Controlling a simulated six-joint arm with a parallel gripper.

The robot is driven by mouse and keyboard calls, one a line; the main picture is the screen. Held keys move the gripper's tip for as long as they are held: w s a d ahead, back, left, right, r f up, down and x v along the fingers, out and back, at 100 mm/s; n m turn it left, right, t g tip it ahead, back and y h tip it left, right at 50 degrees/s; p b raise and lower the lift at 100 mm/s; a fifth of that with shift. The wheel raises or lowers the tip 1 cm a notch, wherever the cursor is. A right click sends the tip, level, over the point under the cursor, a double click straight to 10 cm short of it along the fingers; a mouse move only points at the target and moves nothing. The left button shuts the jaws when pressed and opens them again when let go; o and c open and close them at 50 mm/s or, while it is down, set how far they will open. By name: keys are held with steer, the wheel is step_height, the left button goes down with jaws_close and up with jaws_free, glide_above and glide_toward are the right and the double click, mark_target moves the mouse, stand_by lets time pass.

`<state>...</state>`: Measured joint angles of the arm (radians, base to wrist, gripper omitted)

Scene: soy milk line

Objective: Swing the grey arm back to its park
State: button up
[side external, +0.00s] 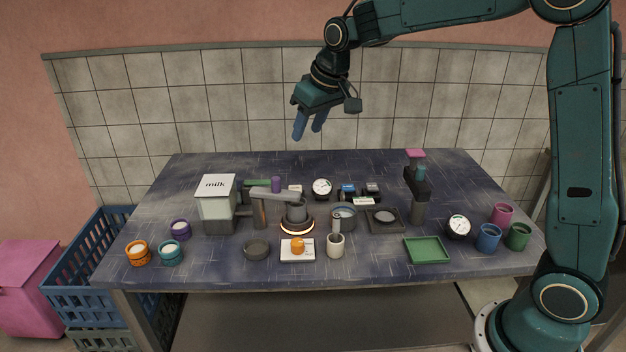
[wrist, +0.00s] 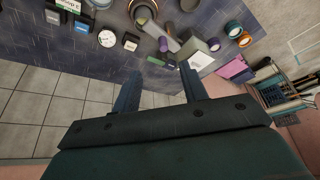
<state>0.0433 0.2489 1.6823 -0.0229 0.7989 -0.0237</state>
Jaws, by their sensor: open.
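The grey arm (side external: 272,190) is a short flat bar on a grey post (side external: 260,212). In the side view it reaches right from the post, its free end over or close above the dark grey pot (side external: 297,212) on a round base with a lit ring. The exact overlap is hard to tell. The park spot is not clearly marked. My gripper (side external: 308,130) is open and empty, high above the back of the table, well clear of the grey arm. In the wrist view my gripper (wrist: 160,72) shows both blue fingers apart with nothing between them.
Left of the post stands the milk dispenser (side external: 217,205), with a green lever (side external: 257,183) and purple knob (side external: 276,184) behind the grey arm. A dial (side external: 321,188) and small boxes stand behind the pot. A white scale (side external: 297,250) and cup (side external: 335,245) stand in front.

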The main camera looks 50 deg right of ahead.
steer(key=s+r, duration=0.4)
steer(key=s, duration=0.6)
steer(key=shift+s+a, duration=0.25)
steer(key=shift+a, duration=0.15)
steer(key=shift+w, duration=0.2)
steer(key=c, duration=0.9)
steer(key=shift+w+d+f, duration=0.1)
steer(key=shift+w, duration=0.25)
jaws_close()
steer(key=w+d+f+m+g+h, duration=0.1)
steer(key=w+f+m, duration=0.4)
steer(key=w, duration=0.5)
steer(key=w+d+f+m+g+h, duration=0.1)
steer(key=w+d+f+m+h, duration=0.1)
steer(key=w+f+m, duration=0.4)
steer(key=w+d+f, duration=0.1)
steer(key=w+f, duration=0.1)
steer(key=w, duration=0.2)
steer(key=shift+w+d+f+m+g, duration=0.2)
steer(key=shift+f+m+g, duration=0.1)
steer(key=shift+g, duration=0.1)
